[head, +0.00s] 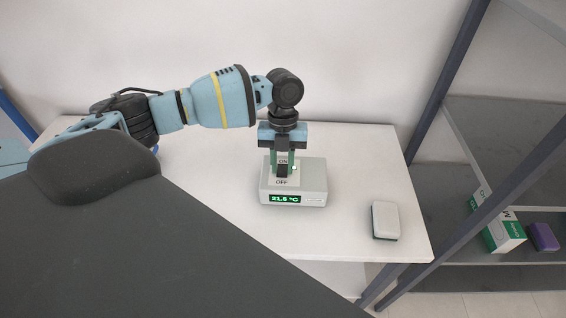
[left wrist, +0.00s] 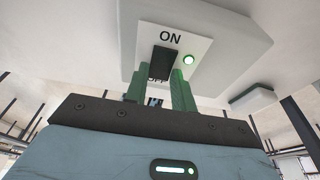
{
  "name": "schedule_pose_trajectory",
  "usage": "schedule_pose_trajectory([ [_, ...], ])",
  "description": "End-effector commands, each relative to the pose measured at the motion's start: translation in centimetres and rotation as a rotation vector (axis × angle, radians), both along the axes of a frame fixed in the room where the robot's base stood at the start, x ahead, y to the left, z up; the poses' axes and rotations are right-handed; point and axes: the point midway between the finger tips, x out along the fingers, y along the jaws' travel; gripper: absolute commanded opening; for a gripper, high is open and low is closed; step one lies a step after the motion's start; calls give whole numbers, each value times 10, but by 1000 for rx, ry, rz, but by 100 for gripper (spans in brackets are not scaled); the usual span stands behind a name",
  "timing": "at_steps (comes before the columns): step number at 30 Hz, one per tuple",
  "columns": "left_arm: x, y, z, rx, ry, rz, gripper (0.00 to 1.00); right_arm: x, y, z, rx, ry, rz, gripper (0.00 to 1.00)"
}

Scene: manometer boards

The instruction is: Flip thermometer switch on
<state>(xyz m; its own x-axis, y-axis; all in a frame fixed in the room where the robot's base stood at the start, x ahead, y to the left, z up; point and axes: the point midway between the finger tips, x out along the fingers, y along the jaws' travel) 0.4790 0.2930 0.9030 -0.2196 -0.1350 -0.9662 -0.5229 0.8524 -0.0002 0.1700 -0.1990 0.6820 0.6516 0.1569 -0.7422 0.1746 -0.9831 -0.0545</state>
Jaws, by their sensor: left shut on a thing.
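The thermometer (head: 313,183) is a pale grey box on the white table. Its lit green display (head: 285,199) reads about 21.5 °C. On its top is a black switch (head: 282,171) between an ON and an OFF label; it also shows in the left wrist view (left wrist: 163,62), close below ON, with OFF partly hidden. The exact tilt of the switch is hard to tell. My right gripper is out of view.
A small grey-white block (head: 385,220) lies on the table (head: 350,150) to the right of the thermometer. Beyond the table's right edge stands a dark shelf rack (head: 480,160) with a green-and-white box (head: 503,234) and a purple item (head: 543,237).

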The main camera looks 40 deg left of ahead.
Motion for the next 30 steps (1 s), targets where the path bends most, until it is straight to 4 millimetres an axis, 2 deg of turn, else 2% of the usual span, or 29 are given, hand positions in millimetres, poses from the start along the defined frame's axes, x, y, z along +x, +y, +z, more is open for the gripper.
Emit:
schedule_pose_trajectory([
  [2, 0, 1, 1, 1, -1, 2, 3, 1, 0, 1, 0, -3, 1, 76],
  [3, 0, 1, 1, 1, -1, 2, 27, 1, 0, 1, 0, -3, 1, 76],
  [8, 0, 0, 1, 1, -2, 1, 47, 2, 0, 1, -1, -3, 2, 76],
  [19, 1, 1, 6, 1, -2, 1, 47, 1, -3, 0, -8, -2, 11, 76],
  [30, 14, 8, 58, 0, -2, 1, 47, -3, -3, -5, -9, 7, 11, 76],
])
